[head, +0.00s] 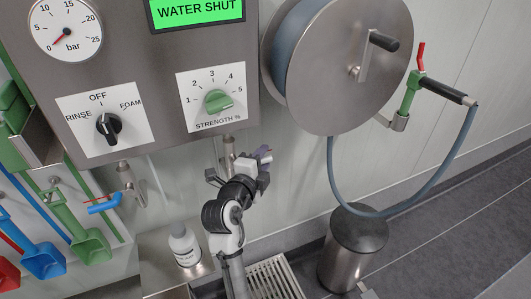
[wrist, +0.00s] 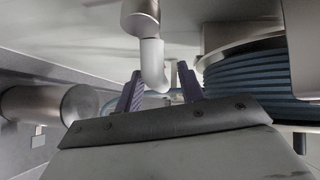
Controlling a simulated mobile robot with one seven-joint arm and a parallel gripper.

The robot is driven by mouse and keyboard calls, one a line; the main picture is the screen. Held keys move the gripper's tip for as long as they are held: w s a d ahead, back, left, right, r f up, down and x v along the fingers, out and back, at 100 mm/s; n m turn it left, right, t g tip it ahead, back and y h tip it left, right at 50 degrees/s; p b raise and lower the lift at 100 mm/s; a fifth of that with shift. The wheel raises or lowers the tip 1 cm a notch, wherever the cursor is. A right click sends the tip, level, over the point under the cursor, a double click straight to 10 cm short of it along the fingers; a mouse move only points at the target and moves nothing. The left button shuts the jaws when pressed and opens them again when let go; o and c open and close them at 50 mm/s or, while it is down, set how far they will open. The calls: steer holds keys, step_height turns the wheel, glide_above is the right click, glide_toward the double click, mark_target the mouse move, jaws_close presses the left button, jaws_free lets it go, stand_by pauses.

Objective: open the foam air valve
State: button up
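In the wrist view a white, bent handle end (wrist: 153,66) hangs from a metal pipe fitting (wrist: 139,14). It seems to be the foam air valve's lever, though I see no label on it. My gripper (wrist: 162,72) is open, with one purple finger on each side of the white end. Small gaps seem to show beside it; contact is unclear. In the head view my gripper (head: 257,158) is under the panel's right side, by a metal pipe (head: 229,147); the handle there is hidden. Another valve, with a blue lever (head: 104,206), is further left.
The panel (head: 160,70) has a gauge, a selector knob (head: 109,126) at OFF, a green strength knob (head: 218,100) and a "WATER SHUT" display (head: 196,10). The hose reel (head: 330,85) is right of my gripper. A white bottle (head: 185,245) stands below left.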

steer(key=shift+x, duration=1.1)
jaws_close()
